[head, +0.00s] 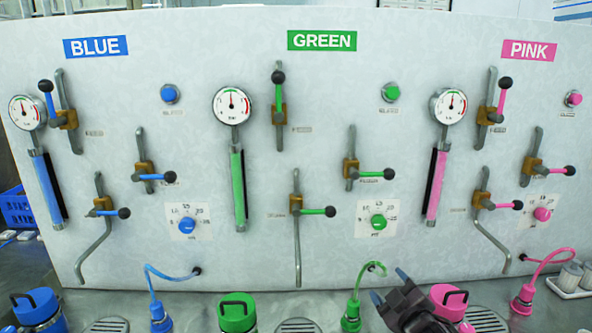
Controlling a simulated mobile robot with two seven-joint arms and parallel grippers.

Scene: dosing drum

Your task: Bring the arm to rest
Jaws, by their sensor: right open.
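My right gripper (389,285) is low in the head view, right of centre, with its dark jaws open and pointing up and left. Nothing shows between its fingers. It is between the green hose connector (351,316) and the pink canister (448,300), and it covers part of the view of the pink canister's left side. I cannot tell whether it touches either. My left gripper is not in view.
A pale panel (325,250) stands behind, with BLUE, GREEN and PINK sections of gauges, levers and knobs. A green canister (237,314), a blue canister (37,309) and a blue hose connector (160,318) stand on the metal counter. White containers (570,277) are at right.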

